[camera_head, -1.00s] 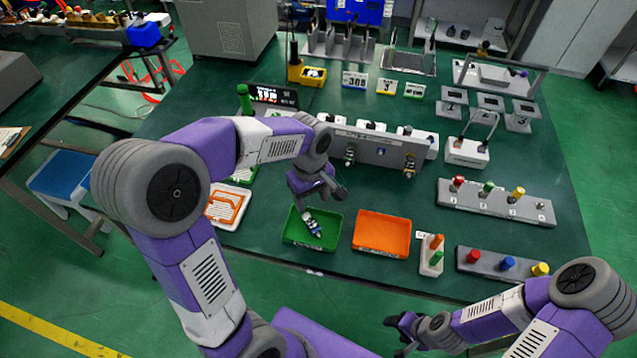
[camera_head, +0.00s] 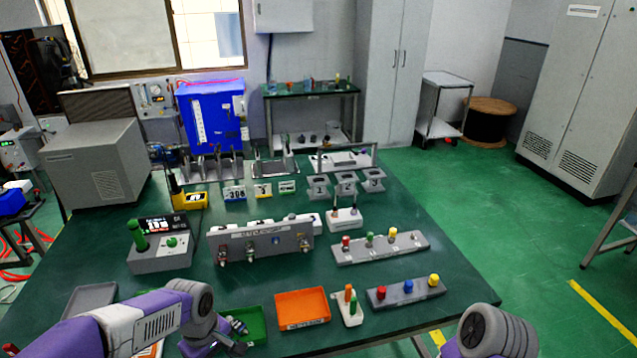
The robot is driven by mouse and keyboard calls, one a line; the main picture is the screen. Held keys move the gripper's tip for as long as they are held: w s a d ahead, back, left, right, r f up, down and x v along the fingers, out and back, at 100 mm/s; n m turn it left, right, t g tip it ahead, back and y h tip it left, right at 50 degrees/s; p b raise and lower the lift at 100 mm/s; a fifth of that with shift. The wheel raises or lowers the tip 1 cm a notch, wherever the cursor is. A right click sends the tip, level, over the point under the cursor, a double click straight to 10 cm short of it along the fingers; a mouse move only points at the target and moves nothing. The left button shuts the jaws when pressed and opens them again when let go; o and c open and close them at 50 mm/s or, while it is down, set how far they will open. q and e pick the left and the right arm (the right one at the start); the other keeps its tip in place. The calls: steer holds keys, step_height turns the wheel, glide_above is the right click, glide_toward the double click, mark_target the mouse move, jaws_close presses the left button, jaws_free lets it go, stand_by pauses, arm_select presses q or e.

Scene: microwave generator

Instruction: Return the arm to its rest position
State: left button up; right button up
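My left arm (camera_head: 150,322) comes in from the lower left. Its purple gripper (camera_head: 228,346) is low in the view, in front of the left part of the green tray (camera_head: 258,325). Its dark fingers are small and partly lost against the tray, so I cannot tell whether they are open. A small metal-and-dark part (camera_head: 238,326) lies in the green tray, just beyond the gripper and seemingly not held. My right arm shows only as a purple and grey joint (camera_head: 490,335) at the bottom right. My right gripper is out of view.
An orange tray (camera_head: 302,308) is right of the green one. A holder with pegs (camera_head: 349,308), a button block (camera_head: 405,291), a grey panel (camera_head: 262,243) and a green-handled box (camera_head: 160,252) stand on the green table (camera_head: 370,275). Clear tabletop lies between the panel and trays.

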arm_select(q)
steer(key=w+d+f+m+h, duration=0.1)
steer(key=w+d+f+m, duration=0.15)
steer(key=f, duration=0.55)
steer(key=s+d+f+m+h, duration=0.1)
steer(key=s+d+f+m, duration=0.1)
steer(key=f, duration=0.4)
steer(key=s+d+f+m+h, duration=0.1)
steer(key=s+d+f+m, duration=0.1)
steer(key=s+d+f, duration=0.2)
steer(key=s+d+f+m, duration=0.2)
steer(key=s+f, duration=0.4)
steer(key=f, duration=0.3)
steer(key=shift+d+f+t+h, duration=0.3)
steer(key=shift+d+h, duration=0.1)
steer(key=shift+d, duration=0.4)
steer(key=shift+o, duration=0.3)
